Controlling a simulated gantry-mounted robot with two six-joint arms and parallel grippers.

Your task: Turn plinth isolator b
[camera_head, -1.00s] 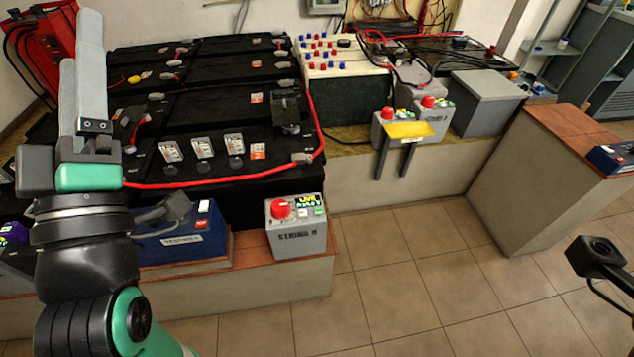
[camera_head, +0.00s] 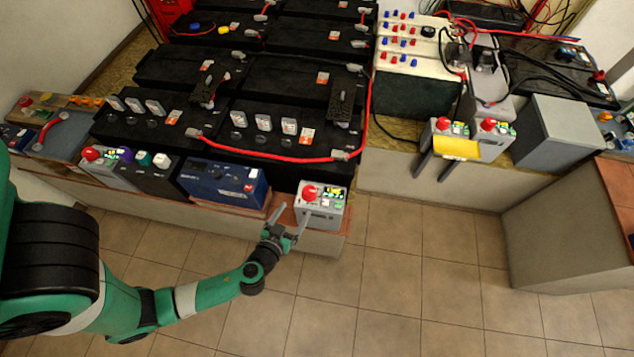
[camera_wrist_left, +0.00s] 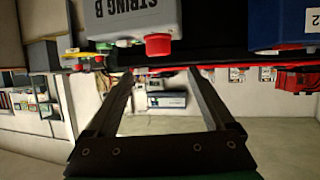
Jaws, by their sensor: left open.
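The isolator is a grey box (camera_head: 318,212) with a red knob (camera_head: 310,193) and a lit display on top. It stands at the right end of the low plinth in the head view. In the left wrist view, which appears upside down, the box (camera_wrist_left: 125,18) reads "STRING B" and its red knob (camera_wrist_left: 158,46) shows. My left gripper (camera_head: 290,214) is open and empty at the box's front left. In the wrist view the knob lies between the lines of the two fingers, beyond the tips. I cannot tell whether a finger touches the box. My right gripper is not in view.
A blue battery (camera_head: 224,184) sits left of the isolator. Black battery banks with a red cable (camera_head: 270,157) stand behind. Two more grey boxes with red knobs and a yellow plate (camera_head: 456,149) are at the right. The tiled floor (camera_head: 390,270) in front is clear.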

